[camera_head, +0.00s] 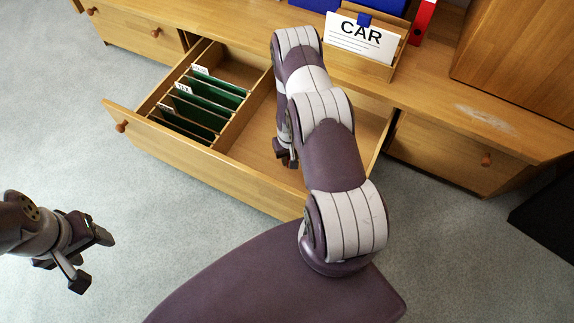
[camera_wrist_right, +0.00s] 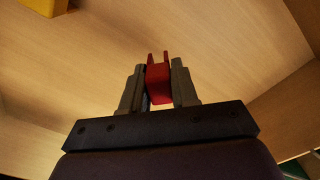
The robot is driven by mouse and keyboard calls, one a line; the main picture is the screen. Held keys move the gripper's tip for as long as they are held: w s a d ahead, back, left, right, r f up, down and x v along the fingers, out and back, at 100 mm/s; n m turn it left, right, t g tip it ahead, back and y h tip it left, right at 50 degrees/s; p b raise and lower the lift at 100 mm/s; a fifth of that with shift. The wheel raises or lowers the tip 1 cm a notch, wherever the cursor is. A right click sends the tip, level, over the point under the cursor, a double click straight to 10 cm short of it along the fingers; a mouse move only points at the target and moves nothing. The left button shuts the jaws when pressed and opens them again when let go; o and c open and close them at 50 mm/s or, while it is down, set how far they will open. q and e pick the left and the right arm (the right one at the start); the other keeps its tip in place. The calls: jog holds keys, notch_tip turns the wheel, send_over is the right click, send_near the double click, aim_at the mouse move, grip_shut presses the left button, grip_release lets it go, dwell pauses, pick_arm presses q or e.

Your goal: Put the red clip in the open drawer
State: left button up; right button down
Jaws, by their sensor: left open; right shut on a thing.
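The red clip (camera_wrist_right: 158,82) shows in the right wrist view, held between the two dark fingers of my right gripper (camera_wrist_right: 159,88), which is shut on it. Light wood lies beyond the clip. In the head view my right gripper (camera_head: 285,155) is over the right part of the open drawer (camera_head: 262,118), mostly behind my arm, and the clip is hidden there. The drawer's left part holds green hanging files (camera_head: 205,95). My left gripper (camera_head: 92,262) is open and empty above the carpet at the lower left.
A wooden holder with a card reading CAR (camera_head: 361,40) and a red binder (camera_head: 421,22) stand on the cabinet top. A yellow thing (camera_wrist_right: 45,5) shows at the right wrist view's upper left. A closed drawer (camera_head: 455,155) is at right. The drawer's right part has bare floor.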

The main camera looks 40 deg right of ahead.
jog(key=shift+w+a+f+b, duration=0.15)
jog(key=shift+f+b, duration=0.15)
jog(key=shift+f, duration=0.15)
notch_tip(320, 180, down, 4)
jog(key=shift+r+b, duration=0.2)
jog(key=shift+b, duration=1.05)
jog(key=shift+r, duration=0.2)
jog(key=shift+f, duration=0.15)
jog(key=c, duration=0.9)
grip_release()
jog(key=shift+o, duration=0.2)
